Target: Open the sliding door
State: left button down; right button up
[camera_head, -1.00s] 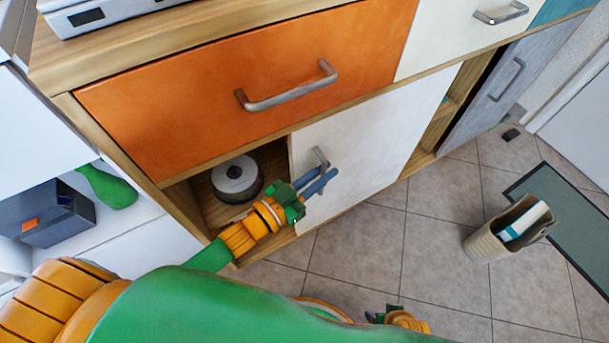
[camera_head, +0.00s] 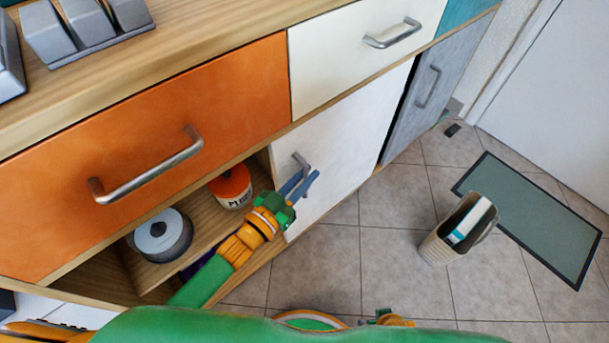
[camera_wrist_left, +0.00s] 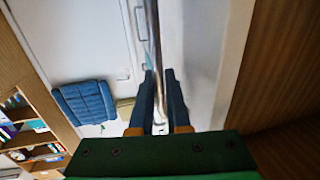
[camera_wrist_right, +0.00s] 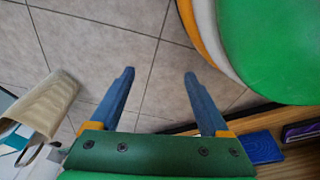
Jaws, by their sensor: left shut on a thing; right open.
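The white sliding door (camera_head: 345,135) stands in the lower part of the cabinet, with an open compartment to its left. Its metal handle (camera_head: 301,163) is near the door's left edge. My left gripper (camera_head: 304,184) is shut on this handle. In the left wrist view the handle (camera_wrist_left: 157,60) runs between the two blue fingers (camera_wrist_left: 160,95) of my left gripper. My right gripper (camera_wrist_right: 160,80) is open and empty above the tiled floor. In the head view only a small part of the right gripper shows at the bottom edge.
The open compartment holds a disc spindle (camera_head: 160,236) and an orange-lidded jar (camera_head: 231,188). An orange drawer (camera_head: 150,160) and a white drawer (camera_head: 355,45) sit above. A grey door (camera_head: 420,90) is at the right. A bin (camera_head: 446,243) and a dark-edged mat (camera_head: 530,215) are on the floor.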

pick_arm(q)
jog(key=c, duration=1.2)
grip_release()
jog(key=shift+o, duration=0.2)
jog(key=shift+s+a, duration=0.1)
jog(key=shift+s, duration=0.1)
jog(key=p+v, duration=0.1)
jog(key=v, duration=0.5)
jog(key=shift+s+a+p, duration=0.2)
jog(key=shift+s+p, duration=0.1)
jog(key=shift+p, duration=0.1)
pick_arm(e)
jog(key=shift+s+d, duration=0.6)
jog(key=shift+s, duration=0.1)
